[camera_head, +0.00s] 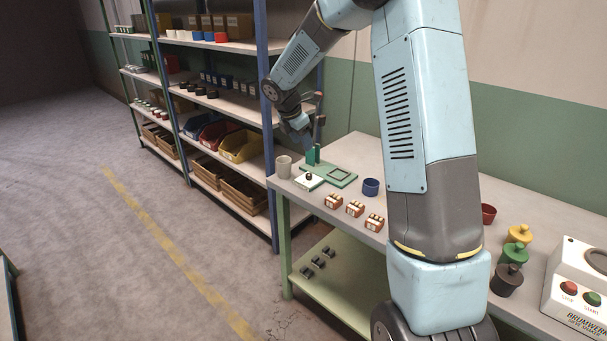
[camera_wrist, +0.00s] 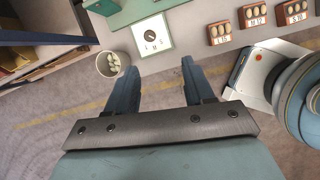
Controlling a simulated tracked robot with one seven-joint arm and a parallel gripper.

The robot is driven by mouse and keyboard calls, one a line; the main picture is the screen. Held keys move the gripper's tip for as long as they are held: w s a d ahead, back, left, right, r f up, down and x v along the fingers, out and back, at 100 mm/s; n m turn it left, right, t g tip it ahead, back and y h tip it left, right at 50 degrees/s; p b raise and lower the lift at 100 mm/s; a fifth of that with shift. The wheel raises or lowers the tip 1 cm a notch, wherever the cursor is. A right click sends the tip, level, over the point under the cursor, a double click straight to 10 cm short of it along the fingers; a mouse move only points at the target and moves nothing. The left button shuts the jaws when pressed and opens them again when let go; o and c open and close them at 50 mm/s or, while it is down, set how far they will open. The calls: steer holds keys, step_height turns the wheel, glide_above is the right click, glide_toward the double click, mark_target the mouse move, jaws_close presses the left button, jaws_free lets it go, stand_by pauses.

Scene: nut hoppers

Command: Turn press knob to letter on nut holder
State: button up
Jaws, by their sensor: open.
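The press knob is a small dark dial (camera_wrist: 151,34) on a white plate (camera_wrist: 162,46) with letters along its near edge. Its pointer direction is too small to read. In the head view the knob (camera_head: 308,176) sits on its plate before the green press (camera_head: 312,156). Three orange-brown nut holders stand to the right, labelled L 15 (camera_wrist: 219,33), M 12 (camera_wrist: 254,15) and S 10 (camera_wrist: 295,13), each with pale nuts. My gripper (camera_wrist: 160,64) is open and empty, its fingers apart from the knob. It also shows in the head view (camera_head: 301,127), above the bench near the press.
A grey cup (camera_head: 284,167) stands at the bench's left corner and holds pale nuts in the wrist view (camera_wrist: 101,66). A blue cup (camera_head: 371,187) stands to the right. Shelves (camera_head: 225,105) with bins lie behind left.

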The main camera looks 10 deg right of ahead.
mark_target(308, 175)
steer(key=w+d+f, duration=0.1)
steer(key=w+f, duration=0.1)
steer(key=f, duration=0.3)
steer(key=w+d+f+n, duration=0.1)
steer(key=f, duration=0.5)
steer(key=w+d+f+n, duration=0.1)
steer(key=w+f, duration=0.1)
steer(key=f, duration=0.3)
steer(key=shift+w+d+f, duration=0.2)
steer(key=shift+w+d, duration=0.1)
steer(key=shift+w, duration=0.05)
